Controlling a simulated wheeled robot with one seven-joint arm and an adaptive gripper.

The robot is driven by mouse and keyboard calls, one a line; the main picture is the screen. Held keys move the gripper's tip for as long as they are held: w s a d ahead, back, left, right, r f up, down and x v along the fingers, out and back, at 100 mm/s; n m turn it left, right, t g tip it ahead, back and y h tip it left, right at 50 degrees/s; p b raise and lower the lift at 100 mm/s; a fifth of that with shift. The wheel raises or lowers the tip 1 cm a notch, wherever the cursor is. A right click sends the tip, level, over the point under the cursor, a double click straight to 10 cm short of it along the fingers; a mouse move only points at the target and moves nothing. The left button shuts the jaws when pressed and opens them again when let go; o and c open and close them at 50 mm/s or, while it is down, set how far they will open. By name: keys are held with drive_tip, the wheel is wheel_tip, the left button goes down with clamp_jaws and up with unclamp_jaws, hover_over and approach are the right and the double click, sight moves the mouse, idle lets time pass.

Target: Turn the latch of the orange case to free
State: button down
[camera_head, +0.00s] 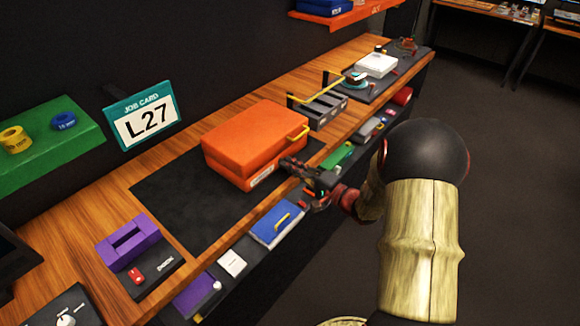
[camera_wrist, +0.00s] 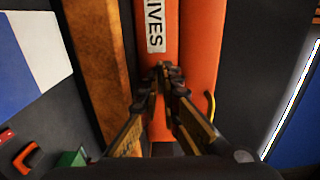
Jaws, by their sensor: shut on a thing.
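The orange case (camera_head: 250,135) lies closed on the dark mat, with a yellow handle (camera_head: 299,133) and a white label (camera_head: 262,177) on its near side. In the wrist view, the orange case (camera_wrist: 201,45) fills the middle and its label (camera_wrist: 155,26) ends in "IVES". My gripper (camera_head: 287,164) is at the case's near side, just right of the label. In the wrist view, my gripper's fingertips (camera_wrist: 164,72) are close together against that side. The latch is hidden between the fingers, so I cannot see which way it is turned.
The dark mat (camera_head: 175,205) is bare left of the case. A grey rack (camera_head: 320,110) stands close to its right. A blue case (camera_head: 278,224) and a green item (camera_head: 340,154) sit along the bench's front below my gripper. A purple block (camera_head: 128,241) is at the left.

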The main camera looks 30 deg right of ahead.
drive_tip(key=shift+m, duration=0.3)
drive_tip(key=m+p, duration=0.3)
drive_tip(key=m, duration=0.1)
drive_tip(key=shift+m, duration=0.3)
drive_tip(key=m+p, duration=0.3)
drive_tip(key=m, duration=0.1)
drive_tip(key=shift+m, duration=0.3)
drive_tip(key=m+p, duration=0.3)
drive_tip(key=m, duration=0.1)
drive_tip(key=shift+p, duration=0.3)
drive_tip(key=shift+f+m+p, duration=0.1)
drive_tip(key=shift+m+p, duration=1.3)
drive_tip(key=shift+m, duration=0.7)
drive_tip(key=c, duration=2.3)
unclamp_jaws()
